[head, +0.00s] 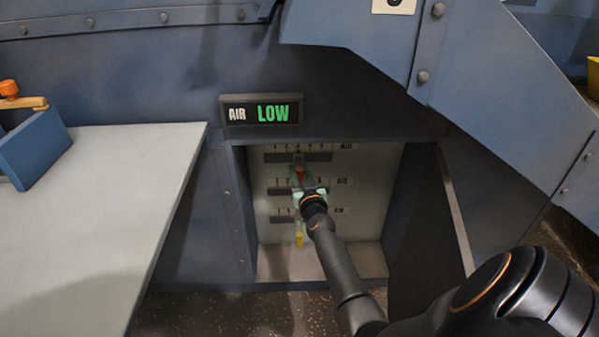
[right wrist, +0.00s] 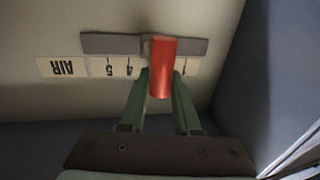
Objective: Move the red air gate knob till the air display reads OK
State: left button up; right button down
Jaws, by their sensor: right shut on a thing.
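The red air gate knob (head: 300,172) sits on the top slider of a pale panel inside a recess. In the right wrist view the knob (right wrist: 163,68) stands on its grey slot between the 4 mark and the 1 mark, hiding the marks behind it. The AIR label (right wrist: 62,67) shows upside down there. My right gripper (head: 302,182) is shut on the knob, with a green finger on each side in the wrist view (right wrist: 160,95). The air display (head: 262,112) above the recess reads LOW in green. My left gripper is not in view.
Below are two more slider rows; a yellow knob (head: 299,240) hangs under the lowest. The recess side walls stand close around my right arm. A pale table (head: 110,200) is at left, with a blue box (head: 36,148) on it. A blue chute (head: 480,90) slopes down at upper right.

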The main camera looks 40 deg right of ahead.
dwell(0.8)
jog(key=s+d, duration=0.2)
jog(key=shift+s+d+f, duration=0.1)
jog(key=shift+s+d, duration=0.05)
jog(key=shift+d, duration=0.15)
jog(key=c, duration=0.6)
grip_release()
